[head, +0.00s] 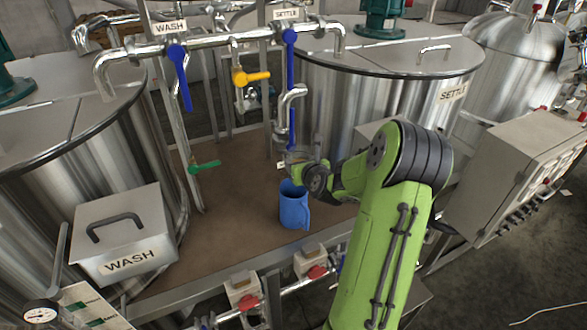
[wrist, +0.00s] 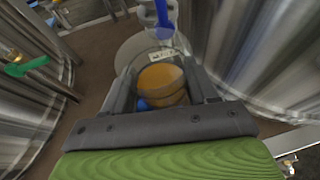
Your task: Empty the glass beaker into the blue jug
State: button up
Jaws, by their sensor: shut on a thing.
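The blue jug (head: 294,210) stands upright on the brown platform in the head view, its handle to the right. My gripper (head: 300,165) is just above the jug's mouth, reaching in from the right. In the wrist view my gripper (wrist: 165,88) is shut on the glass beaker (wrist: 160,72), which holds amber-brown contents and has a small white label. A bit of the blue jug (wrist: 142,104) shows beneath it. In the head view the beaker is mostly hidden by the gripper, and I cannot tell its exact tilt.
Steel pipes with blue valve handles (head: 180,77) and a yellow handle (head: 251,77) hang over the platform. A green handle (head: 204,166) is left of the jug. The WASH box (head: 125,236) and steel tanks flank it. The platform left of the jug is clear.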

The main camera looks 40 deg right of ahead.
jog(key=shift+w+r, duration=0.1)
jog(key=shift+w, duration=0.3)
jog(key=shift+s+d+f+n+h, duration=0.15)
jog(key=shift+s+d+n+h, duration=0.25)
jog(key=shift+s+n+h, duration=0.2)
jog(key=shift+s+d+f+n+h, duration=0.1)
jog(key=shift+s+d+n+h, duration=0.35)
jog(key=shift+s, duration=0.2)
jog(key=shift+w+f+n+t+h, duration=0.1)
jog(key=shift+f+n+t+h, duration=0.2)
jog(key=shift+n, duration=0.35)
jog(key=shift+w+f+n+h+b, duration=0.15)
jog(key=shift+w+n+h+b, duration=0.15)
jog(key=shift+n+h+b, duration=0.25)
jog(key=shift+w+d+n+p, duration=0.1)
jog(key=shift+w+n+p, duration=0.1)
jog(key=shift+n+p, duration=0.2)
jog(key=shift+n+t+b, duration=0.25)
jog(key=shift+t+b, duration=0.05)
jog(key=shift+s+d+n+h+b, duration=0.15)
jog(key=shift+s+n+h+b, duration=0.2)
jog(key=shift+b, duration=0.25)
jog(key=shift+w+n+b, duration=0.15)
jog(key=shift+n+b, duration=0.1)
jog(key=shift+b, duration=0.5)
